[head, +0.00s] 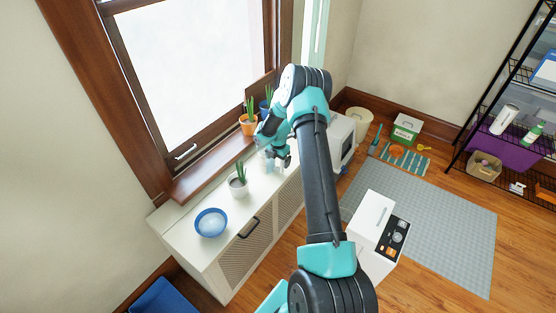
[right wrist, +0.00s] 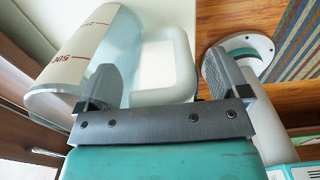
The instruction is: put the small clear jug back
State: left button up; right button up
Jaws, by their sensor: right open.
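The small clear jug (right wrist: 95,50) fills the left of the right wrist view. It has a pale band with red markings, and its thick, whitish loop handle (right wrist: 165,62) faces right. In the head view the jug (head: 268,160) is a small pale shape on the white cabinet, partly hidden by my gripper. My right gripper (right wrist: 163,85) is open, with the handle between its fingers in that wrist view; I cannot tell whether they touch it. In the head view this gripper (head: 275,150) is low over the cabinet top. My left gripper is out of view.
An orange-potted plant (head: 248,124) stands by the window. A white box-shaped unit (head: 368,220) is to the right. The grey rug (head: 440,215) is mostly clear.

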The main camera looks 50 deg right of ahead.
notch_tip(320, 180, up, 12)
jog(key=shift+r, duration=0.1)
dwell(0.5)
dwell(0.5)
jog(key=s+a+f+m+t+y, duration=0.15)
jog(key=a+f+m, duration=0.4)
jog(key=a, duration=0.75)
jog(key=s+a+f+m+g+y, duration=0.15)
jog(key=a+f+m, duration=0.35)
jog(key=a, duration=0.9)
jog(key=s+a+f+m, duration=0.3)
jog(key=s+a+m, duration=0.7)
jog(key=a, duration=0.6)
jog(key=s, duration=0.2)
jog(key=shift+s+t+y, duration=0.3)
jog(key=shift+y, duration=0.1)
